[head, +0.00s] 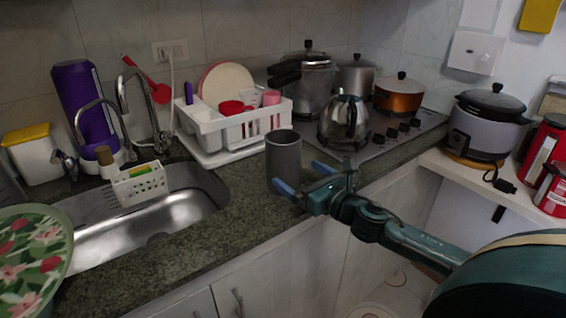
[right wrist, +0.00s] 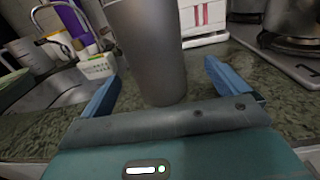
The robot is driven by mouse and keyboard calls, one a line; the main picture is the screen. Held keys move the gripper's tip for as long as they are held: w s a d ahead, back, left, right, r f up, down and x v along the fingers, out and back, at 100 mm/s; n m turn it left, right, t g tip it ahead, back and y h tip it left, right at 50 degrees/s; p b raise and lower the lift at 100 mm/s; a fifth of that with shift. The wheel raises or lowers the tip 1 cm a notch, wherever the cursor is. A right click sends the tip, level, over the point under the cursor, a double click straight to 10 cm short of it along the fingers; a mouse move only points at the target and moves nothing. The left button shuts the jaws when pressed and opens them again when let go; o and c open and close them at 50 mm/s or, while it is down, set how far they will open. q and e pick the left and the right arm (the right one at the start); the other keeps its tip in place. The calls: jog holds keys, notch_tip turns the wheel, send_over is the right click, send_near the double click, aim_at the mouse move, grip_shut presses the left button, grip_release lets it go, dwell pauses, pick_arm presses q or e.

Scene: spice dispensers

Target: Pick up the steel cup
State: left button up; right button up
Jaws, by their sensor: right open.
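The steel cup (head: 283,162) is a tall grey cylinder standing upright on the dark green stone counter (head: 232,226), near its front edge between the sink and the stove. My right gripper (head: 303,178) comes in from the right, low beside the cup. Its blue fingers are spread apart. In the right wrist view the steel cup (right wrist: 148,50) stands ahead, between the lines of the two open fingers (right wrist: 160,88); its top is cut off by the frame. I cannot tell whether the fingers touch it. My left gripper is not in view.
A white dish rack (head: 232,128) stands behind the cup. The stove (head: 395,140) with a kettle (head: 344,120) and several pots is to the right. The sink (head: 150,222) lies to the left. A floral plate (head: 32,252) is at lower left.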

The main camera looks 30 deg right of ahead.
aim_at(283, 165)
jog(key=shift+w+a+p, duration=0.2)
jog(key=shift+w+a, duration=0.05)
jog(key=shift+w, duration=0.85)
jog(key=shift+w+a+p, duration=0.2)
jog(key=shift+w, duration=0.85)
jog(key=shift+w+a+p, duration=0.2)
jog(key=shift+w+a, duration=0.05)
jog(key=shift+w, duration=0.85)
jog(key=shift+c, duration=0.3)
jog(key=c, duration=1.2)
